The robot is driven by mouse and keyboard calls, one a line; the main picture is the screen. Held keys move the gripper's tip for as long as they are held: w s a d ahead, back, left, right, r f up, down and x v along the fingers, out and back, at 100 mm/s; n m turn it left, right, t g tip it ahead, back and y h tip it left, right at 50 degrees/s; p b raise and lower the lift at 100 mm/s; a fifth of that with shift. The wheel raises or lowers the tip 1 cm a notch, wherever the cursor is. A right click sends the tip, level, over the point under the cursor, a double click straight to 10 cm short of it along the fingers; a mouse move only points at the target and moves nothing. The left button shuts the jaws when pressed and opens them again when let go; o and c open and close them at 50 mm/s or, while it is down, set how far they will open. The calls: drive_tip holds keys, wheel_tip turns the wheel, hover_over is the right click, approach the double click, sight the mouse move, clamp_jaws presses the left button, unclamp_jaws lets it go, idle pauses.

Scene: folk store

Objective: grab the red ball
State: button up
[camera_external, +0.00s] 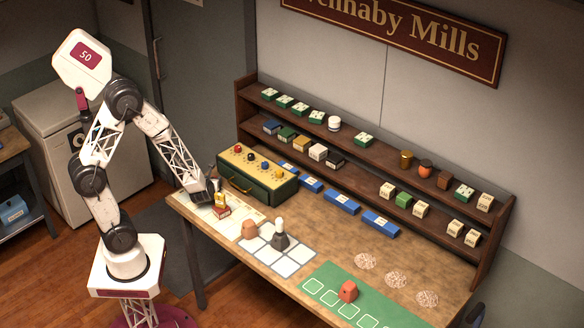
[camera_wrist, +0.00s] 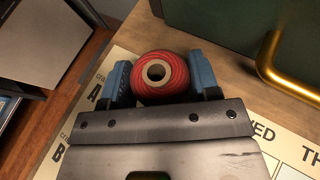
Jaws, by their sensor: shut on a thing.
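The red ball (camera_wrist: 178,88) shows in the wrist view as a round, thread-wound thing with a pale ring and dark hole at its middle. My gripper (camera_wrist: 161,78) is shut on it, with one blue finger on each side. In the external view my gripper (camera_external: 209,194) is low over the left end of the workbench, beside the green box.
The green box (camera_external: 258,190) with a brass handle and several coloured knobs stands close to my gripper. A lettered sheet (camera_wrist: 105,80) lies below. Stocked shelves (camera_external: 370,160) line the back.

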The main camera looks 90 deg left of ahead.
drive_tip(key=shift+r, duration=0.1)
drive_tip(key=shift+r, duration=0.65)
wheel_tip(320, 180, up, 2)
drive_tip(key=s+d, duration=0.3)
drive_tip(key=s, duration=0.1)
drive_tip(key=s+d+r, duration=0.1)
drive_tip(key=s+d, duration=0.6)
drive_tip(key=s, duration=0.1)
drive_tip(key=shift+d+r, duration=0.25)
drive_tip(key=shift+d, duration=0.05)
drive_tip(key=shift+w, duration=0.1)
